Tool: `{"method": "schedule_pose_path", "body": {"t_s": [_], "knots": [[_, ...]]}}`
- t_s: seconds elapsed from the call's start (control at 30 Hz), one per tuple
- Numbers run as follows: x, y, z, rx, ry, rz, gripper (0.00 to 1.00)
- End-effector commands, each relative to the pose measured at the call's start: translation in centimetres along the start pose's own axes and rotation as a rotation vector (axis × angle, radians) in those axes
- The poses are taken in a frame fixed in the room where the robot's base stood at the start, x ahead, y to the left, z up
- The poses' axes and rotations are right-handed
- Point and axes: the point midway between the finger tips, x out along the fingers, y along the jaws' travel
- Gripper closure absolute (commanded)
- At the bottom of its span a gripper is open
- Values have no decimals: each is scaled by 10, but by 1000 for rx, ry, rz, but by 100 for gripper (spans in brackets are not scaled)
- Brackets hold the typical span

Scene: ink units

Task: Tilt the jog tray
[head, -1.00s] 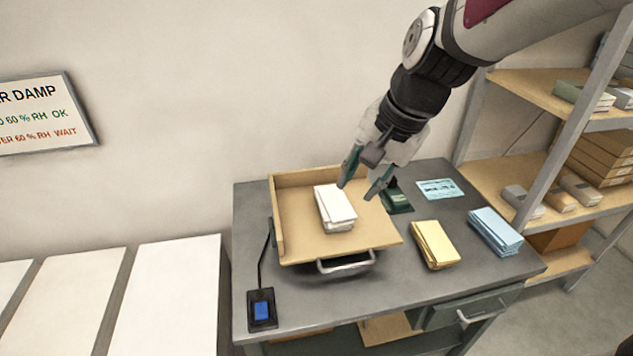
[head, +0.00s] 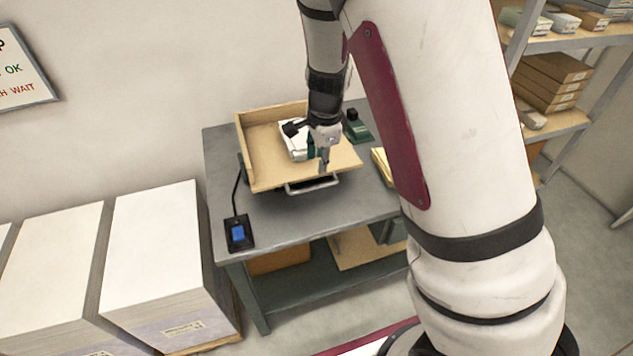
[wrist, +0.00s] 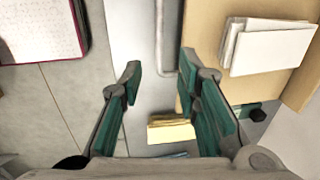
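The wooden jog tray (head: 258,172) sits tilted on the grey bench, with raised sides at its back and left. A metal bar handle (head: 312,187) runs along its front edge. A white paper stack (head: 290,143) lies in the tray, partly hidden by my gripper. My gripper (head: 322,165) points down near the tray's front edge, close to the handle. In the wrist view my gripper (wrist: 163,78) is open, its green-padded fingers apart. The handle (wrist: 166,40) shows in line with the gap between them, with the tray (wrist: 205,28) to the right. I cannot tell contact.
A blue-button switch box (head: 238,233) lies at the bench's (head: 285,225) left front. A yellow paper stack (head: 382,165) is partly behind my arm; a dark green object (head: 357,128) stands at the back. Large paper stacks (head: 150,240) stand left of the bench; shelves (head: 560,45) stand right.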

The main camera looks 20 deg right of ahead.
Motion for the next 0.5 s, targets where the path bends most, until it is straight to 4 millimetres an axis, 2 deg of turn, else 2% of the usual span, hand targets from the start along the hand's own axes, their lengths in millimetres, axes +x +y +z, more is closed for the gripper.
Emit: {"method": "schedule_pose_path", "body": {"t_s": [0.03,0.3,0.5], "knots": [[12,0,-1,1,1,3,70],[64,1,-1,0,0,4,70],[93,0,-1,0,0,1,70]]}}
